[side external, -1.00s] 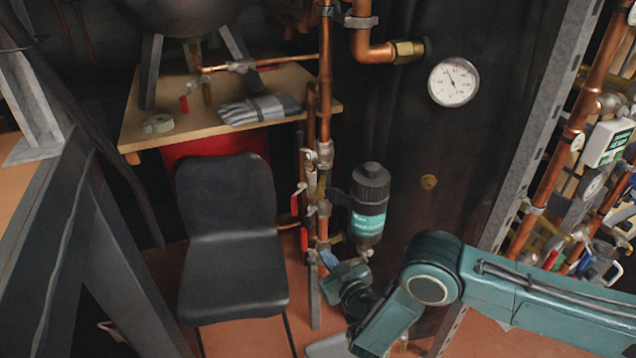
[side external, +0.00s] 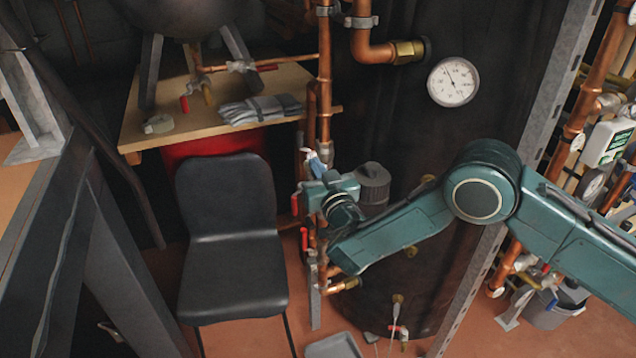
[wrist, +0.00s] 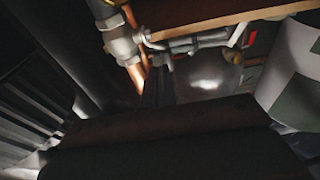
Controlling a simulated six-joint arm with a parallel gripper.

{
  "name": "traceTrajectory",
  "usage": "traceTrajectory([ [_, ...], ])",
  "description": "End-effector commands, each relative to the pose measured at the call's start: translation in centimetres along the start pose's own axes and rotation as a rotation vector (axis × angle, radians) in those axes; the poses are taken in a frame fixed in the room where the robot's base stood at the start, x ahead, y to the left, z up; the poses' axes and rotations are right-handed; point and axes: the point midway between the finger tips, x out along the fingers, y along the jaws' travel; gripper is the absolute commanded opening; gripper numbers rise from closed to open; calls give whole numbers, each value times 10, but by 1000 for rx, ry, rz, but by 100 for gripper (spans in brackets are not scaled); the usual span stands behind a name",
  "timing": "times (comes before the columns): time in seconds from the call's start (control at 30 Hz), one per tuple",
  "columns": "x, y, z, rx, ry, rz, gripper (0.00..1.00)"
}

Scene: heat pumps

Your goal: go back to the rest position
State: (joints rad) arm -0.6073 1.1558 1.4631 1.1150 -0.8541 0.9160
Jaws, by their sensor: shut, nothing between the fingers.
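My gripper (side external: 314,164) is in the side view, at the end of my teal arm, with its small fingers pointing up. It is shut and empty. It stands in front of the vertical copper pipe (side external: 325,100) in the picture. I cannot tell whether it touches the pipe. The wrist view is dark; a pipe fitting (wrist: 122,45) shows at its upper left, and a wide dark shape fills the bottom. The fingers are not clear there.
A dark tank with a round gauge (side external: 453,82) stands behind my arm. A grey canister (side external: 372,185) is partly hidden by my wrist. A black chair (side external: 232,270) stands left, before a wooden table (side external: 150,133) with gloves (side external: 260,109). A metal upright (side external: 545,125) stands right.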

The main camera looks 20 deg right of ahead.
Motion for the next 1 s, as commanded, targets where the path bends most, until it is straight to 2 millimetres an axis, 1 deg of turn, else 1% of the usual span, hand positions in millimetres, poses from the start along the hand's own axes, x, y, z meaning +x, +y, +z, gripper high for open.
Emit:
traceTrajectory([
  [0.03, 6, 10, -15, 10, -8, 28, 0],
  [0.2, 14, 46, -48, 34, -72, 117, 0],
  [0.33, 15, 73, -71, 51, -129, 180, 0],
  [0.47, 12, 100, -94, 69, -190, 235, 0],
  [0.6, 4, 127, -117, 87, -262, 285, 0],
  [0.77, -12, 156, -141, 107, -346, 326, 0],
  [1.0, -46, 193, -173, 132, -476, 362, 0],
])
